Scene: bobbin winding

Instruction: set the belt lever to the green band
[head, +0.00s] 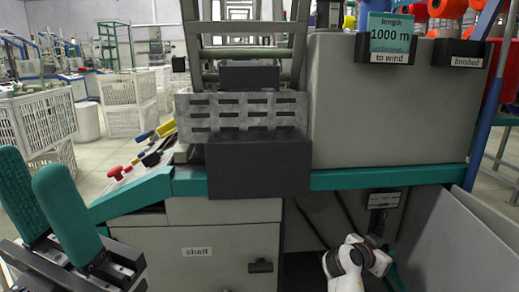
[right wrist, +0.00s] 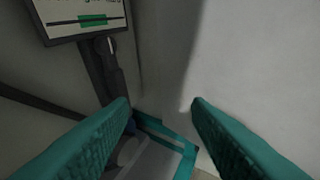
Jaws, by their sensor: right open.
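The green band (right wrist: 92,21) shows on a dark-framed scale plate (right wrist: 66,33) at the upper left of the right wrist view. A dark upright bar with a rounded end, seemingly the belt lever (right wrist: 107,50), stands just below the plate; its setting against the band is unclear. In the head view the plate (head: 384,200) is small, under the bench at the right. My right gripper (right wrist: 160,103) is open and empty, with the lever beyond its left finger, not between the fingers. My left gripper (head: 30,162) is at the lower left of the head view, fingers apart and empty.
The teal bench edge (head: 400,178) runs above the recess with the plate. A grey panel (head: 455,235) bounds the recess on the right, and a cabinet marked shelf (head: 222,245) on the left. A dark block (head: 258,168) juts out at the middle.

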